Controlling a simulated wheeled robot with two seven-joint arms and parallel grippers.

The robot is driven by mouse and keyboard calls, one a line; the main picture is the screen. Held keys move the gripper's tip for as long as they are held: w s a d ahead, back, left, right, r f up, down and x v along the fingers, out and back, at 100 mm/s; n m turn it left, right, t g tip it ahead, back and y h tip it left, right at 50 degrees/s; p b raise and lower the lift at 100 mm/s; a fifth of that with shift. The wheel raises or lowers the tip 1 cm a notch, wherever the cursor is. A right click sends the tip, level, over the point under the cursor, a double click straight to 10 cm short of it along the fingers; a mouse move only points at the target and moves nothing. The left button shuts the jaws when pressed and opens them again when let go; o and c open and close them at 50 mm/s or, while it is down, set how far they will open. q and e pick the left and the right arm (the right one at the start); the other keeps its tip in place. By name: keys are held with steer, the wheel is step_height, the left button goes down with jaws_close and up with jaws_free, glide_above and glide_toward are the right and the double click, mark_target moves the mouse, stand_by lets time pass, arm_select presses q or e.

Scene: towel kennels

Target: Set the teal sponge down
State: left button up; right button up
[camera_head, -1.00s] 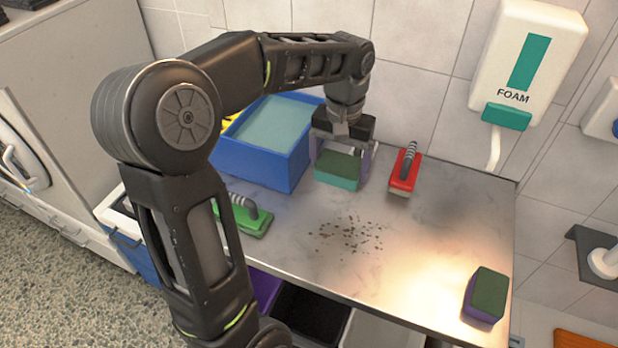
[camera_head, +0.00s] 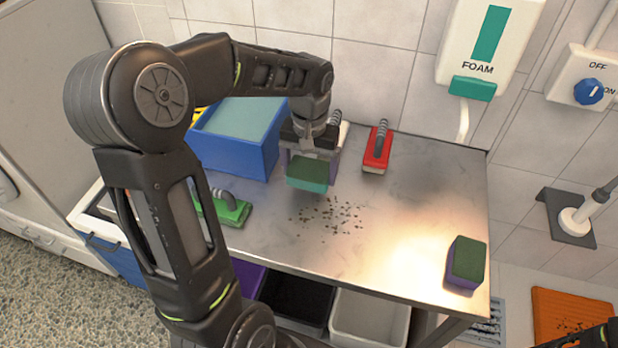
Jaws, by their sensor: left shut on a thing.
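The teal sponge (camera_head: 307,175) has a dark green top and is in my left gripper (camera_head: 310,160), over the back left part of the metal table (camera_head: 380,215). My left gripper points down and is shut on it. I cannot tell whether the sponge's underside touches the table or hangs just above it. Dark specks (camera_head: 328,215) lie on the table just in front and to the right of it.
A blue tub (camera_head: 235,155) stands behind left of the sponge. A purple brush, partly hidden, is right behind my gripper. A red brush (camera_head: 377,150), a green brush (camera_head: 228,208) and a purple sponge with green top (camera_head: 466,262) lie on the table. The table's middle right is clear.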

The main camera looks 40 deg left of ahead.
mark_target(310, 181)
arm_select(q)
steer(key=shift+f, duration=1.9)
steer(key=shift+f, duration=0.1)
steer(key=o, duration=1.1)
steer(key=shift+o, duration=0.2)
step_height(310, 181, up, 12)
steer(key=shift+r, duration=0.15)
